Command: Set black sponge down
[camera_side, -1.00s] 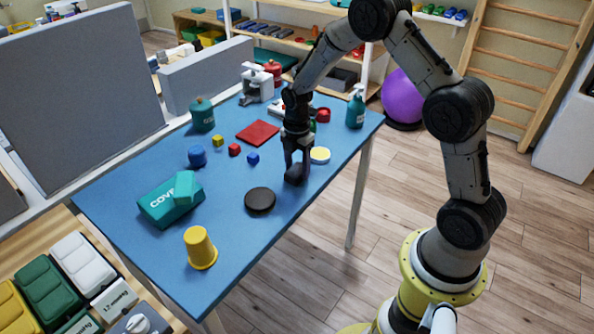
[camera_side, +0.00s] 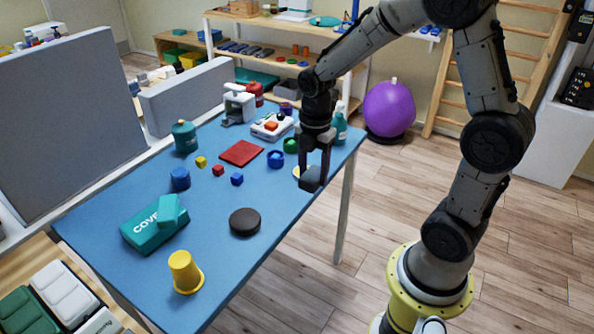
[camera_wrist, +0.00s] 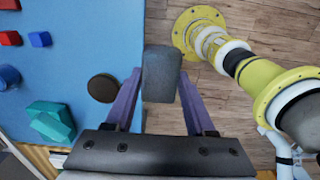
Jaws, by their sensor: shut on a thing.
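My gripper (camera_side: 314,166) is shut on the black sponge (camera_side: 311,182), near the table's right edge in the side view. The sponge appears held above the surface. In the wrist view the sponge (camera_wrist: 161,74) sits between the two purple fingers, seen against the floor just past the blue table's edge. A dark round disc (camera_side: 245,222) lies flat on the blue table (camera_side: 215,255), left of and nearer than the sponge. A pale round piece behind the gripper is mostly hidden.
A teal bottle (camera_side: 340,128) is behind the gripper. The near right part of the table is clear.

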